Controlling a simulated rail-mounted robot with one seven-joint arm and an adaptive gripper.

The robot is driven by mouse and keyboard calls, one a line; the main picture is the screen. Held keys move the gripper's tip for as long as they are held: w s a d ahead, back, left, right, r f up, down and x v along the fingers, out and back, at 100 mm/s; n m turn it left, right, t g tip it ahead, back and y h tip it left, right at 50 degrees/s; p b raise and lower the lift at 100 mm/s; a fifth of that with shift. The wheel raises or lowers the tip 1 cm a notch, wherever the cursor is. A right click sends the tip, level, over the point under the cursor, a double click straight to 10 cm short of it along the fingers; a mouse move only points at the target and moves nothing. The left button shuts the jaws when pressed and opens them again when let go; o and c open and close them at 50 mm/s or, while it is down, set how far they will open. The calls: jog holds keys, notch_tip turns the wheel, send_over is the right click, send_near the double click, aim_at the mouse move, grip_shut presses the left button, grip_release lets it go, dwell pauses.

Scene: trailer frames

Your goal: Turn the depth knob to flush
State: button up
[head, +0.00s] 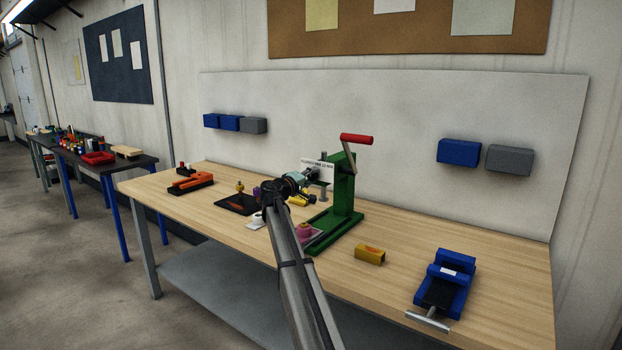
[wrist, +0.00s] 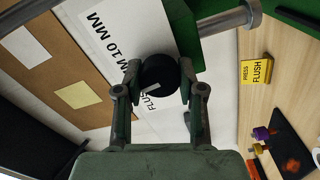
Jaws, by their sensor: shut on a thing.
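The depth knob (wrist: 158,72) is round and black with a white pointer line. It sits on a white label plate (wrist: 105,30) that reads "FLUSH" and "M 10 MM", partly covered. The pointer slants to the lower left in the wrist view, close to the word "FLUSH". My gripper (wrist: 160,78) is shut on the knob, one finger on each side. In the head view my gripper (head: 311,184) is at the plate (head: 318,167) on the green press (head: 343,190); the knob is not discernible there. The press has a red-handled lever (head: 356,139).
A yellow block (wrist: 256,70) reads "PRESS FLUSH". On the wooden bench (head: 400,250) are a black mat (head: 237,205), an orange tool (head: 190,183), a pink part (head: 304,230), a yellow block (head: 370,255) and a blue vise (head: 447,285). The bench's right rear is clear.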

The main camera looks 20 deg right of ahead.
jog(key=n+p, duration=0.1)
jog(key=n, duration=0.3)
jog(key=shift+r+n, duration=0.15)
jog(key=shift+n, duration=0.25)
jog(key=shift+n+p, duration=0.9)
jog(key=shift+n, duration=1)
jog(key=o, duration=1.1)
jog(key=shift+d, duration=0.1)
jog(key=shift+o, duration=0.2)
jog(key=shift+f, duration=0.2)
jog(key=v, duration=1.2)
jog(key=shift+s+r, duration=0.1)
jog(key=shift+r, duration=0.1)
